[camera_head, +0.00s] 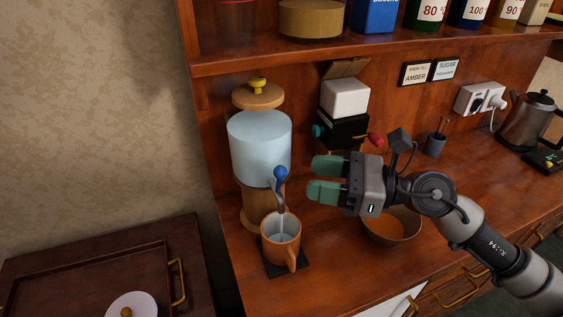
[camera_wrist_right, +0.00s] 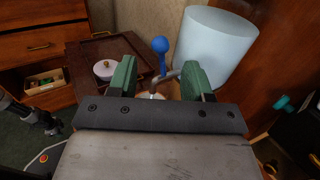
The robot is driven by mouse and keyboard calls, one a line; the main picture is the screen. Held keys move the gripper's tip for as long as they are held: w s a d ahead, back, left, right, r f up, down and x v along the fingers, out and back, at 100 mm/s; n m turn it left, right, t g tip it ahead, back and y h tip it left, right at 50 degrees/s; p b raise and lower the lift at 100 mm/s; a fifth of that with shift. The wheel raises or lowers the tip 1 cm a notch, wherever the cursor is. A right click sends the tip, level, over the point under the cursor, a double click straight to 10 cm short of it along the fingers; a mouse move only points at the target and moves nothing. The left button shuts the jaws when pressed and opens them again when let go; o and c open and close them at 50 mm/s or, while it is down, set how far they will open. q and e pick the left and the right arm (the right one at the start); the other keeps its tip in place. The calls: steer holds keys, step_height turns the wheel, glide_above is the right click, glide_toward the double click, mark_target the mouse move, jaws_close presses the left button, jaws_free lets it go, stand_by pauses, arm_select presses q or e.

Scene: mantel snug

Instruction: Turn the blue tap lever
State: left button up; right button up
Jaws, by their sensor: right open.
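The blue tap lever (camera_head: 281,173) stands upright on the metal tap of a drinks dispenser with a pale blue tank (camera_head: 260,145). A thin pale stream runs from the spout into an orange mug (camera_head: 268,248) on a dark mat. My right gripper (camera_head: 316,176), with green fingers, is open and empty to the right of the lever, apart from it in the head view. In the right wrist view the lever (camera_wrist_right: 161,45) shows beyond and between the open fingertips (camera_wrist_right: 158,70).
A black box with a red knob (camera_head: 375,140) stands behind the gripper. A shelf (camera_head: 340,52) with bottles runs above. A side table with a tray (camera_head: 90,280) is at lower left.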

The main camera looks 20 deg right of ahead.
mark_target(281, 174)
steer(key=p+x, duration=0.1)
steer(key=x, duration=0.2)
steer(key=p+x, duration=0.2)
steer(key=x, duration=0.1)
steer(key=shift+r, duration=0.2)
steer(key=shift+w+a+f, duration=0.15)
steer(key=shift+w+a, duration=0.15)
steer(key=shift+a, duration=0.1)
arm_select(q)
steer(key=r, duration=0.1)
steer(key=d+r, duration=0.1)
steer(key=r, duration=0.2)
steer(key=shift+d, duration=0.35)
